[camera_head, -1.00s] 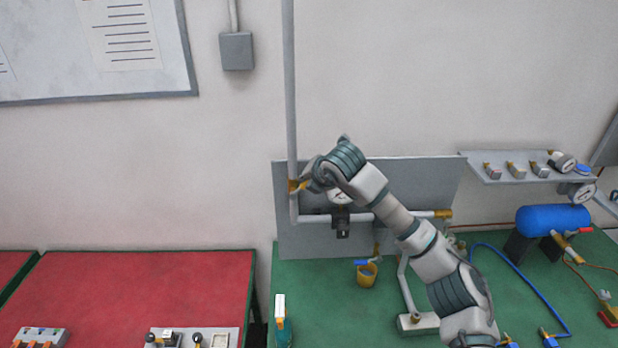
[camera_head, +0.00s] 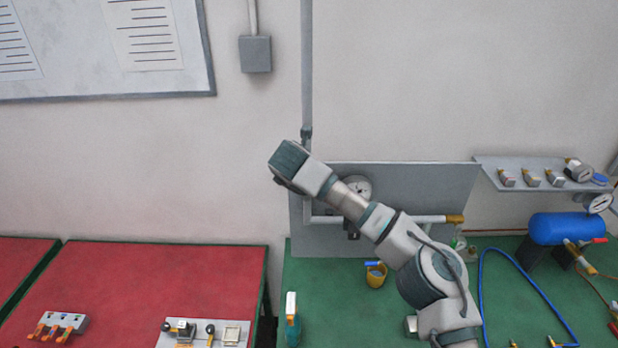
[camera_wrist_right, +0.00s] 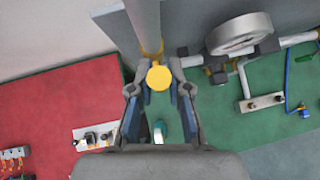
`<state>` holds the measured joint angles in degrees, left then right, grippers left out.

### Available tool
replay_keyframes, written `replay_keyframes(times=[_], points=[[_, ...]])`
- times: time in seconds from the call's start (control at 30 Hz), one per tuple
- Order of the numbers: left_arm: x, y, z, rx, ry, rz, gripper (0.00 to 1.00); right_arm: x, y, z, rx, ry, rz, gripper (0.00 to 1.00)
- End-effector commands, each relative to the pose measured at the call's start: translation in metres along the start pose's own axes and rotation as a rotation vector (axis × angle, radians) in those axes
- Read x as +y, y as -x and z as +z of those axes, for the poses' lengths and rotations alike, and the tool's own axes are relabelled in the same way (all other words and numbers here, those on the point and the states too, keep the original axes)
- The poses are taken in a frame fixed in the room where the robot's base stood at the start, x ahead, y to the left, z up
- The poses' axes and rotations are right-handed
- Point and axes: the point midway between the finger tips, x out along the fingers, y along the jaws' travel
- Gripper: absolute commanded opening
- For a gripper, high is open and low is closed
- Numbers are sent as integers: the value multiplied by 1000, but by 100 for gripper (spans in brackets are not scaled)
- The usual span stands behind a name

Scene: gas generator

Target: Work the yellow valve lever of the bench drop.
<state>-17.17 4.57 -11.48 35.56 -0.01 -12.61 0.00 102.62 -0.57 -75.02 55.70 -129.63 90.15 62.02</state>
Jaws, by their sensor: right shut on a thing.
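The yellow valve lever (camera_wrist_right: 159,77) shows in the right wrist view as a round yellow end between the fingers of my right gripper (camera_wrist_right: 160,92). The gripper is shut on it. A grey vertical pipe (camera_wrist_right: 146,28) runs up just beyond the lever. In the head view the same drop pipe (camera_head: 307,80) comes down the wall, and my right wrist covers its lower part. The lever and my right fingers are hidden there. My left gripper is in neither current view.
A grey panel (camera_head: 420,190) with a gauge (camera_head: 357,188) and side pipe stands behind my arm. The red table (camera_head: 150,285) is to the left.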

Motion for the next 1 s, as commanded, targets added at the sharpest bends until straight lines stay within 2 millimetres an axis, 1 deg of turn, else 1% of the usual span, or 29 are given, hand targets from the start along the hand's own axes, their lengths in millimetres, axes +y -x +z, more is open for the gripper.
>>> replay_keyframes(times=[0.03,0.4,0.43,0.47,0.5,0.53,0.87,0.97,1.0], points=[[0,0,0,0,0,0,43,2,-3,-6,11,9,-4,0],[0,0,1,-1,1,0,43,3,-4,-7,12,13,-6,0],[0,0,1,-1,1,0,43,3,-4,-7,12,13,-6,19],[0,0,0,-1,1,0,43,3,-4,-7,13,13,-6,27],[0,0,1,-1,1,0,43,3,-4,-7,12,12,-5,37],[0,0,1,-1,1,0,43,2,-3,-6,11,12,-5,43],[-2,0,4,-3,0,-3,43,1,2,-3,3,8,-4,43],[-2,0,3,-2,1,-3,43,2,12,-2,1,9,-1,43],[-1,0,3,-1,1,-2,43,2,19,-2,2,8,-2,43]])
